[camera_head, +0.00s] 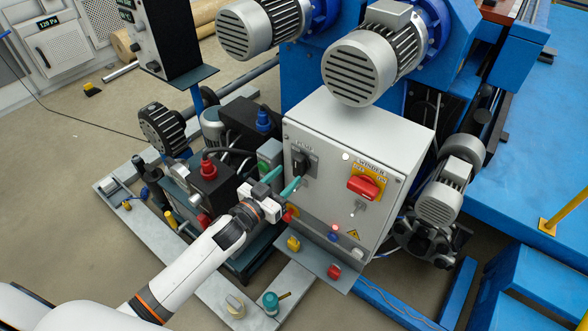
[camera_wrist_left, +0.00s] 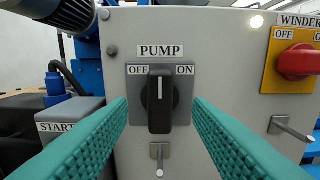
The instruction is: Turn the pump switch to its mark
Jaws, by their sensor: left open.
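The pump switch (camera_wrist_left: 160,98) is a black knob on a dark square plate, with the label PUMP above and OFF and ON at its upper left and right. Its white line points straight up, between OFF and ON. In the head view, the pump switch (camera_head: 300,162) is at the upper left of the grey control box (camera_head: 335,190). My left gripper (camera_head: 280,181) is open in front of the box. In the wrist view its teal fingers are on both sides of the knob, with visible gaps. My right gripper is not in view.
A red winder switch (camera_head: 365,187) on a yellow plate is to the right. A metal peg (camera_wrist_left: 159,158) sticks out below the pump switch. A START box (camera_wrist_left: 70,120) is at the left. Loose coloured knobs, including a yellow one (camera_head: 293,243), lie below the box.

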